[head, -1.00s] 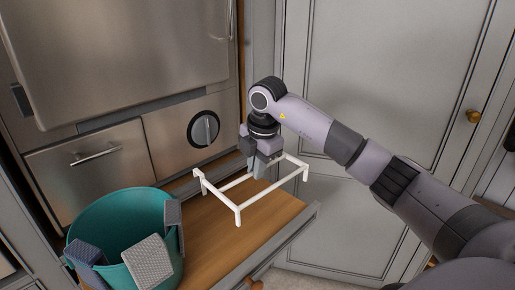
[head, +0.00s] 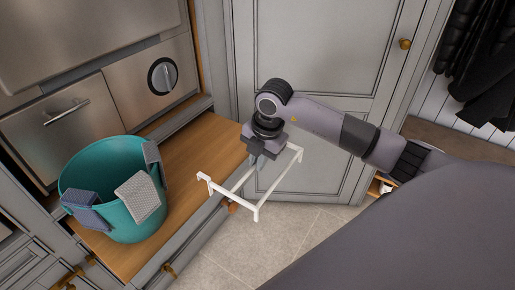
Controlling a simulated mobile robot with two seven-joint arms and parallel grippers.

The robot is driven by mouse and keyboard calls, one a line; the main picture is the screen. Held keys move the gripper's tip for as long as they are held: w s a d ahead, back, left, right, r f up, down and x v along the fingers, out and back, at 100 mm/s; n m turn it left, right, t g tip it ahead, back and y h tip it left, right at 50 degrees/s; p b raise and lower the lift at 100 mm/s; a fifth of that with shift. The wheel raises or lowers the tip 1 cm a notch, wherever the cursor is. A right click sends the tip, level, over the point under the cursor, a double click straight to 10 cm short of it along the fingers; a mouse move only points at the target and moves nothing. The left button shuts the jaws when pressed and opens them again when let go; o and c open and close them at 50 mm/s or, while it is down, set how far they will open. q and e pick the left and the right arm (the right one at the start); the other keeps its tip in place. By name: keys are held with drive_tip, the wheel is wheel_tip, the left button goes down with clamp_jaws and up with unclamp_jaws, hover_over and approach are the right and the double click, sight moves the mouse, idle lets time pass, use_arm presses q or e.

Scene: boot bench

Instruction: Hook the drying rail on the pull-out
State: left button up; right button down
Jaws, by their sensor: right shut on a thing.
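The drying rail (head: 281,187) is a white open frame with short hooked ends. My right gripper (head: 257,166) is shut on one of its bars, partly hidden behind the frame. In the head view the rail appears in front of the right edge of the pull-out (head: 190,152), a wooden shelf with a grey front. Its hooked ends point toward the pull-out; I cannot tell whether they touch it. My left gripper is out of view.
A teal bucket (head: 110,222) with grey cloths over its rim stands on the left part of the pull-out. Tiled floor (head: 262,245) is open in front. A grey cabinet door (head: 325,60) stands behind, and dark coats (head: 480,65) hang at the upper right.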

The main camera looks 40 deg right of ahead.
idle(0.6)
wheel_tip(320, 180, down, 10)
drive_tip(key=b, duration=0.6)
drive_tip(key=shift+r, duration=0.15)
idle(0.6)
drive_tip(key=shift+f+b, duration=0.3)
drive_tip(key=shift+b, duration=0.05)
idle(0.6)
drive_tip(key=c, duration=1.1)
unclamp_jaws()
drive_tip(key=shift+s, duration=0.1)
drive_tip(key=shift+r, duration=0.1)
